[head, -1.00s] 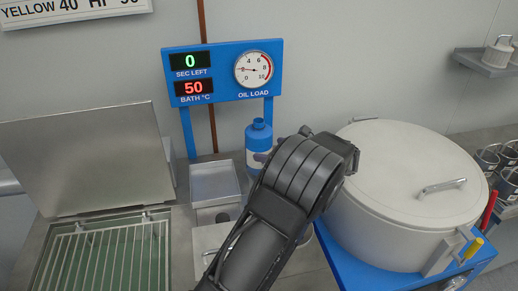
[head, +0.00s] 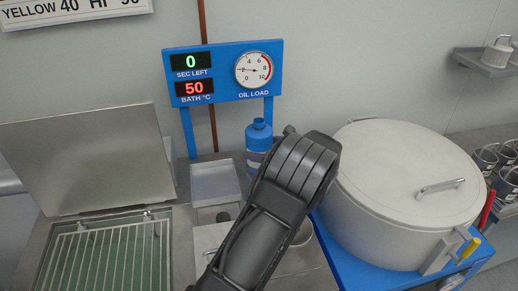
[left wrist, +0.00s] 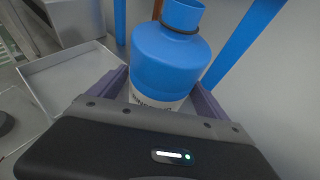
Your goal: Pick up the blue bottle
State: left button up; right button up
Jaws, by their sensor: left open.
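The blue bottle (head: 259,134) with a white label stands upright at the back of the bench, below the blue display board. In the left wrist view the bottle (left wrist: 172,62) fills the middle, its open neck at the top. My left gripper (left wrist: 160,80) is open, with one purple-grey finger on each side of the bottle's lower body. I cannot tell whether either finger touches it.
A shallow metal tray (head: 205,186) stands just left of the bottle. A large lidded white drum (head: 395,232) is close on the right of my arm. Posts of the display board (head: 222,73) rise behind the bottle. An open-lidded bath with a rack (head: 100,262) is at the left.

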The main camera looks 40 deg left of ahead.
pick_arm(q)
jog(key=shift+c, duration=0.3)
jog(key=c, duration=1.8)
